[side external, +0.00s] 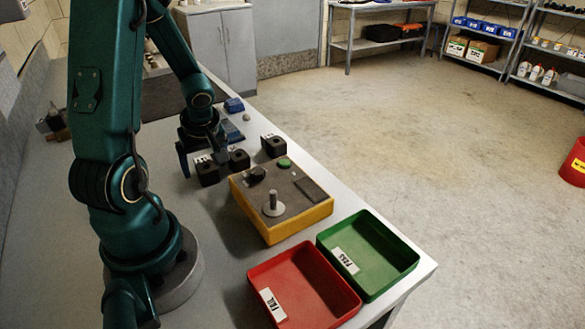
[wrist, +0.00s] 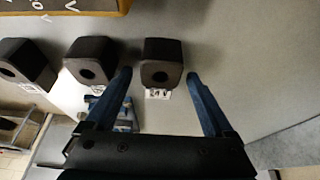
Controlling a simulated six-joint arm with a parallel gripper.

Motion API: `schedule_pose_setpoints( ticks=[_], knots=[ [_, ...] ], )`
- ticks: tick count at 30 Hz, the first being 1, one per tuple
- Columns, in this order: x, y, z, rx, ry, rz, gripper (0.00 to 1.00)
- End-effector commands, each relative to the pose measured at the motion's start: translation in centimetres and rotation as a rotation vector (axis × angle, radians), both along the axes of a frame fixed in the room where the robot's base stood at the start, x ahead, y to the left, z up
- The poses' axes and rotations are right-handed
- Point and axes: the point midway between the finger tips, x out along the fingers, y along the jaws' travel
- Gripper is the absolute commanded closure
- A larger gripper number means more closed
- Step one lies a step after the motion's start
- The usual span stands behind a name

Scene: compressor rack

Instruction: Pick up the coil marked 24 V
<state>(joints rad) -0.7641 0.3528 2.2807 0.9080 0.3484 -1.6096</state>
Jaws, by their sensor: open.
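Three black block-shaped coils, each with a round hole, stand in a row on the bench. In the wrist view they are the left coil (wrist: 25,64), the middle coil (wrist: 91,60) and the right coil (wrist: 161,62). Small white labels lie against them; I cannot read which is 24 V. My gripper (wrist: 158,75) is open and empty, its blue fingertips either side of the right coil's near part. In the side view my gripper (side external: 200,160) is by the nearest-left coil (side external: 207,174); the others are the middle coil (side external: 239,160) and far coil (side external: 274,146).
A yellow-sided test box (side external: 300,217) with an upright post and a knob stands beside the coils. Beyond it are a red FAIL tray (side external: 325,272) and a green PASS tray (side external: 391,242), both empty. A blue item (side external: 234,105) lies behind my gripper.

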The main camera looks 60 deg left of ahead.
Motion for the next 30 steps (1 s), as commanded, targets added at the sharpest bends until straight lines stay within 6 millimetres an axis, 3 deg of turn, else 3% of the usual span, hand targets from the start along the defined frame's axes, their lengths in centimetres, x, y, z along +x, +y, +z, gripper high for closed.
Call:
schedule_pose_setpoints(
  ticks=[11,14,18,30],
  knots=[
    [0.04,0.14,-0.4,-0.001,-0.002,0.0,0.12],
    [0.04,0.14,-0.39,-0.001,-0.002,-0.001,0.47],
    [0.04,0.14,-0.39,-0.001,-0.002,-0.001,1.0],
    [0.05,0.2,-0.09,0.002,-0.002,-0.001,1.0]
  ],
)
